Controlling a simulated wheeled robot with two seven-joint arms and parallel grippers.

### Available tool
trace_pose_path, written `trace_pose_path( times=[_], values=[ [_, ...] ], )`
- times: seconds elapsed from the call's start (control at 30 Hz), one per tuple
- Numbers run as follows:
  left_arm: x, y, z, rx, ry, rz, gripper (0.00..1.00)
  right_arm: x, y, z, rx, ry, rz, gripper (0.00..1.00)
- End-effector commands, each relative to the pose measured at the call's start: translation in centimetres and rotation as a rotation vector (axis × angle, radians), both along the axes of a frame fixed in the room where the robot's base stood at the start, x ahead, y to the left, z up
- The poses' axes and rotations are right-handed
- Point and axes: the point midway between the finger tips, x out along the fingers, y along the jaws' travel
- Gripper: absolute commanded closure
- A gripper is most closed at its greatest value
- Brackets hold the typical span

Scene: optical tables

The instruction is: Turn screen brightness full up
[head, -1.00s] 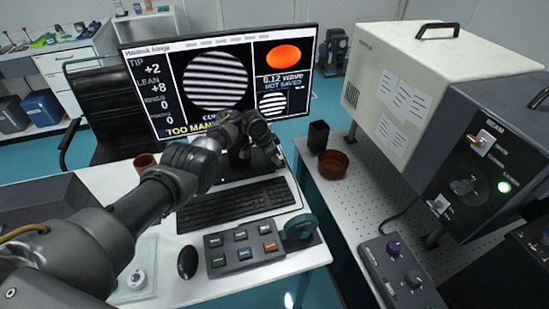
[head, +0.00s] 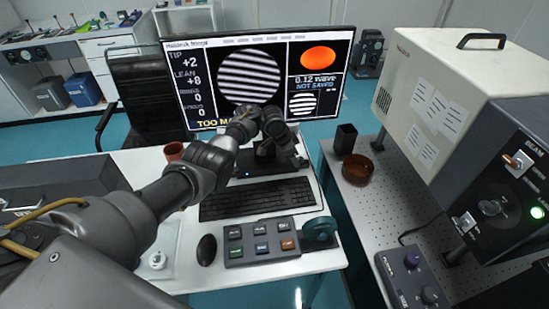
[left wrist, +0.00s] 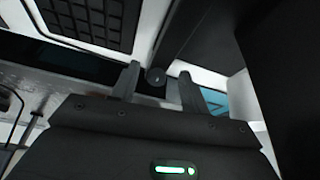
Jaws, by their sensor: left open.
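The monitor (head: 335,70) stands at the back of the white desk with its screen lit. It shows striped fringe pictures and the words "NOT SAVED". My left gripper (head: 264,124) is in front of the monitor's lower edge and hides part of it. In the left wrist view my left gripper (left wrist: 160,82) is open, with its two fingers apart. A small round dark knob (left wrist: 155,76) shows between the fingertips, and I cannot tell whether they touch it. No marking on the knob is readable. My right gripper is not in view.
A keyboard (head: 257,199), a mouse (head: 206,250) and a button box (head: 262,242) lie on the desk. A reddish cup (head: 173,151) stands left of my forearm. A perforated table (head: 365,215) with instrument boxes is at the right.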

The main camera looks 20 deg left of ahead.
Motion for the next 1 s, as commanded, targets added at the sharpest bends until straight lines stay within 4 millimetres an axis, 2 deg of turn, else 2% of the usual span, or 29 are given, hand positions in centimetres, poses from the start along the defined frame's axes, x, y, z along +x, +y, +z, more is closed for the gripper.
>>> trace_pose_path(
  times=[0.03,0.2,0.4,0.6,1.0],
  values=[
    [-0.8,1.1,0.4,0.004,-0.002,0.002,0.55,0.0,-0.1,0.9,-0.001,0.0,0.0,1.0],
    [-3.2,4.0,0.3,0.002,-0.002,0.002,0.55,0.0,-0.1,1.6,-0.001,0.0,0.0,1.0],
    [-5.3,6.4,0.2,0.002,-0.002,0.001,0.55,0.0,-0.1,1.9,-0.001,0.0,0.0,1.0],
    [-6.1,7.2,0.1,0.001,-0.001,-0.001,0.55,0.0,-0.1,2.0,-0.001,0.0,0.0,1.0],
    [-6.2,7.3,0.1,0.001,-0.001,-0.001,0.55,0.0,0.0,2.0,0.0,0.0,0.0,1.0]
  ],
)
